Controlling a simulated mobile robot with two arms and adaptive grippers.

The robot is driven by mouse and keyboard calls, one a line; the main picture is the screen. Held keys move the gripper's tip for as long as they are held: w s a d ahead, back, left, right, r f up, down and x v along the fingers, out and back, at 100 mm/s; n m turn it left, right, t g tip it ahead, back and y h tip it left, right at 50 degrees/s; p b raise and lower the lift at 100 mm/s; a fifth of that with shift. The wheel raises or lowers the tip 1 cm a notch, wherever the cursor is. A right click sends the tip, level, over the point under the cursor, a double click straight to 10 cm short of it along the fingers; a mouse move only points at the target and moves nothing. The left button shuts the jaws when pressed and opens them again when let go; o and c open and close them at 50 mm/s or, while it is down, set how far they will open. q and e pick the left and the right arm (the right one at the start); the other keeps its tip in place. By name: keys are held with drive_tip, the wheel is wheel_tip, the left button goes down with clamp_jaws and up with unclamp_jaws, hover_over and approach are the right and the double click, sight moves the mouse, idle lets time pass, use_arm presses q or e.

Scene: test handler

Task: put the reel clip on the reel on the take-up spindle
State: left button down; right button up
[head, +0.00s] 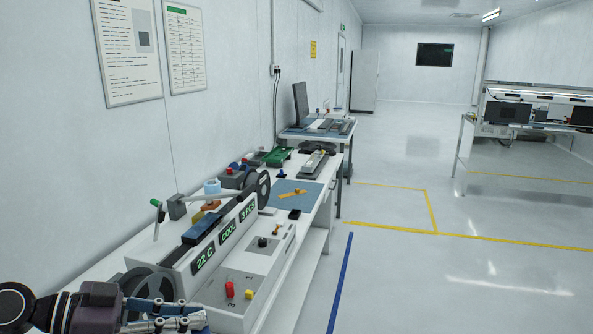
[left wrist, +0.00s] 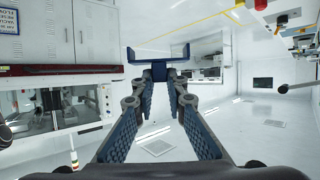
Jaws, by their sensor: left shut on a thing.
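The reel clip (left wrist: 159,66) is a dark blue, U-shaped piece held at the tips of my left gripper (left wrist: 167,79) in the left wrist view. In the head view my left gripper (head: 180,320) is at the lower left, low in the picture and in front of the near end of the bench machine. A dark reel (head: 140,279) stands at the machine's near end, partly hidden behind the gripper. Another dark reel (head: 263,188) stands at its far end. I cannot tell which one is on the take-up spindle. My right gripper is not in view.
The machine (head: 217,248) has lit displays reading 22 C, COOL and 3 PCS. A panel with red and yellow controls (head: 239,290) sits at its front. A blue mat (head: 292,196) and a green board (head: 277,156) lie farther along the bench. The floor to the right is clear.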

use_arm(q)
drive_tip(key=s+d+f+m+g+b, duration=0.1)
drive_tip(key=s+d+f+b, duration=0.1)
drive_tip(key=s+d+f, duration=0.3)
drive_tip(key=s+a+f+n+t+y+b, duration=0.1)
drive_tip(key=s+a+f+n+t+b, duration=0.2)
drive_tip(key=s+a+f, duration=0.1)
drive_tip(key=shift+s+a+f+y, duration=0.25)
drive_tip(key=shift+a+f, duration=0.2)
drive_tip(key=shift+f, duration=0.95)
